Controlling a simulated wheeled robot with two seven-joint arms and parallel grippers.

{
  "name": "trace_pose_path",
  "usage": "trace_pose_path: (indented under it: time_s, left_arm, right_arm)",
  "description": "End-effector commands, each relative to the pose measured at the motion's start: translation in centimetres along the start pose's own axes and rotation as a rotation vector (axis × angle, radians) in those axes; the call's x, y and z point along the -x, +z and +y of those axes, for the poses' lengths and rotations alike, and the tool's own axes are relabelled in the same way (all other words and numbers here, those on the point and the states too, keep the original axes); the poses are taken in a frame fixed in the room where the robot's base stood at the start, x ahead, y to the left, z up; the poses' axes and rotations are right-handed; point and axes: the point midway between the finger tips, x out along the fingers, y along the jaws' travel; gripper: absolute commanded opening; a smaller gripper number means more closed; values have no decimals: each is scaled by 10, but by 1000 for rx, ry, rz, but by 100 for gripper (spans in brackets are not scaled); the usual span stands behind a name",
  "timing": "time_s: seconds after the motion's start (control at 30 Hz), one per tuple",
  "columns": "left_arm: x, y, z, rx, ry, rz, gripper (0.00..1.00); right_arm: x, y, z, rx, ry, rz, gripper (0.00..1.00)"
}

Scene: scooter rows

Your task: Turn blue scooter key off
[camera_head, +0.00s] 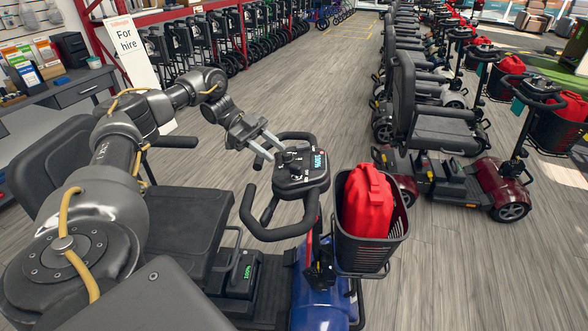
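The blue scooter (322,288) stands in front of me with its seat at left and its tiller at the centre. Its black console (301,168) has a lit blue display (319,160) between looped handlebars. My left gripper (277,153) reaches in from the left, with its tips at the console's near-left upper edge. Its two grey fingers are apart with a gap between them. I cannot make out the key; it is too small or hidden by the fingers. My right gripper is not in view.
A black basket (372,245) with a red bag (367,203) hangs on the tiller's right. A dark red scooter (497,187) stands at right, before a row of others. A desk (82,87) and a "For hire" sign (128,45) are at left. The floor between is clear.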

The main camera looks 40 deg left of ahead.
Motion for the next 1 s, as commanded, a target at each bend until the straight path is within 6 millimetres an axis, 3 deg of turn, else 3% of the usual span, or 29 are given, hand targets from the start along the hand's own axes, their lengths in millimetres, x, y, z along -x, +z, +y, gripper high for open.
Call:
trace_pose_path:
  time_s: [0.6,1.0]
  left_arm:
    - [-75,0,1,1,1,0,36]
    - [-81,0,0,1,-2,1,36]
  right_arm:
    - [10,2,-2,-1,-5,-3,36]
    - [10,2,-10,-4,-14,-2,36]
